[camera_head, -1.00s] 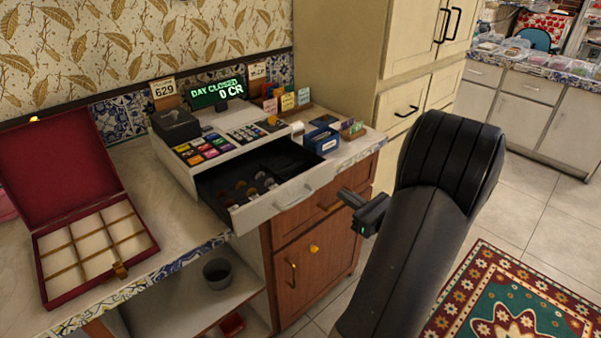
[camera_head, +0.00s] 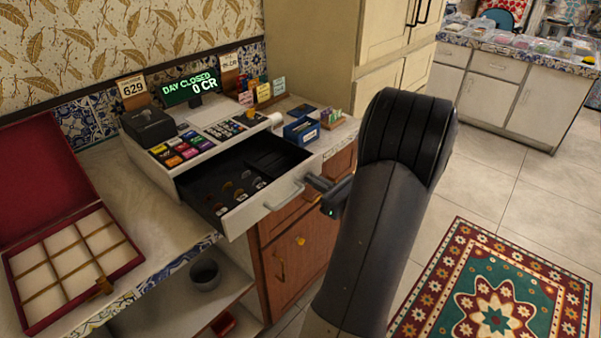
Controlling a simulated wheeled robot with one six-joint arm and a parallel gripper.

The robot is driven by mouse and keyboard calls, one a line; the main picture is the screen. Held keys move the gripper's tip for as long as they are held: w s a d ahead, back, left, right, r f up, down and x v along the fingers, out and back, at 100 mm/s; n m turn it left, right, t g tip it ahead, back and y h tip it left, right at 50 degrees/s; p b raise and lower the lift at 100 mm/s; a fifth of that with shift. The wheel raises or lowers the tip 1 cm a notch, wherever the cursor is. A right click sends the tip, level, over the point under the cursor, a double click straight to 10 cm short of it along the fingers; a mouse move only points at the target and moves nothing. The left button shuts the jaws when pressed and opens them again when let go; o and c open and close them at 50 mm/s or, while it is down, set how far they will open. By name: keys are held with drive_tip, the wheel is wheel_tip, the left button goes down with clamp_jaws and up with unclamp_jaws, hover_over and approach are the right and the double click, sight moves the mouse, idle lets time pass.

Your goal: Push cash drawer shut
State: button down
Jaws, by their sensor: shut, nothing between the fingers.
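The cash drawer (camera_head: 262,201) is pulled out from the white cash register (camera_head: 200,150) on the counter. Its black tray holds several coins, and its white front has a bar handle. My gripper (camera_head: 312,181) is shut and empty. It is just right of the drawer front, near the right end of the handle. I cannot tell whether the fingertips touch the front. My dark arm hides part of the floor and the cabinet's right side.
An open red box (camera_head: 75,262) with compartments lies on the counter at left. A blue box (camera_head: 301,131) and small cards stand right of the register. A grey cup (camera_head: 205,274) sits on the shelf below. Tiled floor and a patterned rug (camera_head: 500,290) lie at right.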

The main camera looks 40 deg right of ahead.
approach(274, 160)
drive_tip(key=shift+w+r, duration=0.2)
drive_tip(key=shift+r, duration=0.15)
drive_tip(key=shift+w, duration=0.1)
drive_tip(key=w, duration=0.6)
drive_tip(key=w+b, duration=0.1)
drive_tip(key=w, duration=0.2)
drive_tip(key=shift+w+a, duration=0.1)
drive_tip(key=shift+a, duration=0.25)
